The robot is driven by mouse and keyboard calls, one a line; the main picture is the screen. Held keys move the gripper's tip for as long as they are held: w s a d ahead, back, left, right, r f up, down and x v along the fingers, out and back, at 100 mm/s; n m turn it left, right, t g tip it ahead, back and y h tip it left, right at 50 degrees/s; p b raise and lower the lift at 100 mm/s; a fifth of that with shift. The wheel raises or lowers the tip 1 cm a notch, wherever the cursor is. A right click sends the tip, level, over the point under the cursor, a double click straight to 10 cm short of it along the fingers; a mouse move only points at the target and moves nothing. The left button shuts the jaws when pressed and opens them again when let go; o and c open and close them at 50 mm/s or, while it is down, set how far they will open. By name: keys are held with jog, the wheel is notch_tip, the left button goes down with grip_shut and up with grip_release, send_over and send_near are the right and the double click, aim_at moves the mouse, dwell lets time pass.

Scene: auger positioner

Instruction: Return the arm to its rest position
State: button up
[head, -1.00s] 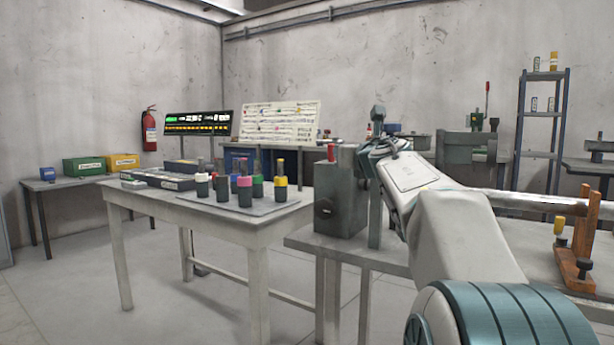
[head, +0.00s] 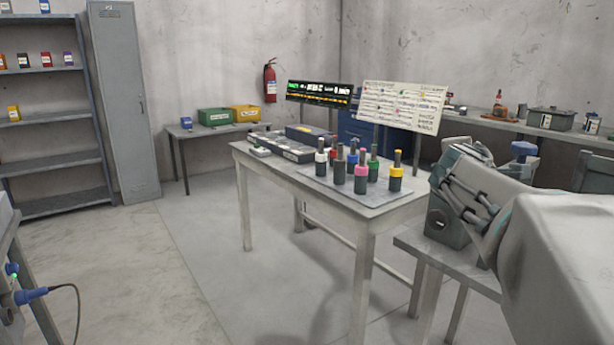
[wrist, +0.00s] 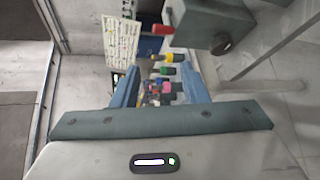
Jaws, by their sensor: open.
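My gripper (wrist: 160,88) is open in the wrist view, its two blue-grey fingers apart with nothing held between them. Beyond the gap, out of reach of the fingers, stand several dark holders with coloured collars. My arm (head: 560,240) is folded large across the right side of the head view. My fingertips cannot be made out there.
A worktable (head: 270,170) bears the holders on a grey mat (head: 340,193). A dark machine block (head: 440,222) on a lower bench stands close beside my arm; it also shows in the wrist view (wrist: 222,18). The floor (head: 150,270) at left is clear.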

jog(key=s+a+f+m+g+y+p, duration=0.1)
jog(key=s+a+m+g+y+p, duration=0.1)
jog(key=s+a+m+p, duration=0.3)
jog(key=s+a+f+m+g+y+p, duration=0.2)
jog(key=s+a+m+g+p, duration=0.2)
jog(key=s+p, duration=0.5)
jog(key=s+a+f+m+g+y+p, duration=0.1)
jog(key=s+a+m+g+y+p, duration=0.2)
jog(key=s, duration=0.9)
jog(key=a+m+g+p, duration=0.1)
jog(key=a+m+p, duration=0.1)
jog(key=m+p, duration=0.1)
jog(key=shift+s+a+f+m+g+p, duration=0.25)
jog(key=shift+a+f+m+g+p, duration=0.05)
jog(key=shift+f+g+p, duration=0.1)
jog(key=shift+r, duration=0.1)
jog(key=shift+c, duration=0.4)
